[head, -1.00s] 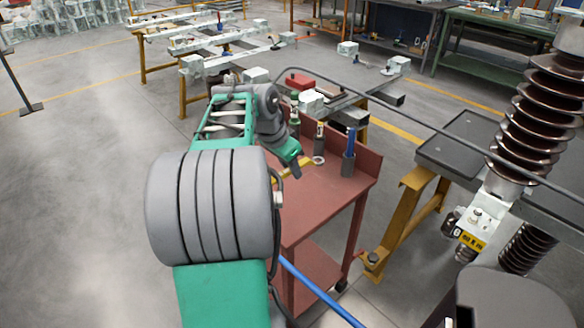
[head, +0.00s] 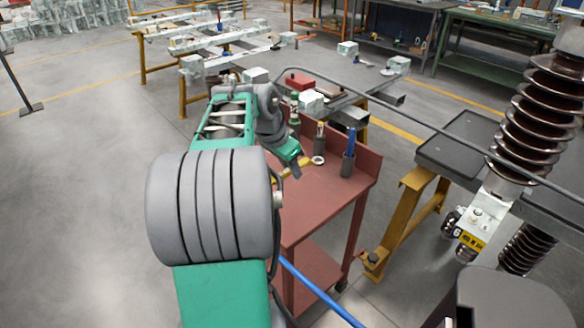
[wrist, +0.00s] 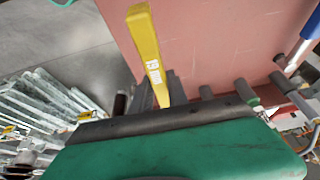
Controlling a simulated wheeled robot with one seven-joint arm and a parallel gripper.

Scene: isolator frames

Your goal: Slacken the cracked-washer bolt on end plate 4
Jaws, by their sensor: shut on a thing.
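My gripper (head: 296,166) is low over the red cart top, at the end of my green and grey arm. I cannot make out an end plate 4 or a cracked washer.
The red cart (head: 322,200) carries a holder with a blue-handled tool (head: 349,150), a white ring (head: 318,160) and other upright tools. A dark bench on yellow legs (head: 400,225) stands to its right. Open grey floor (head: 80,200) lies at the left.

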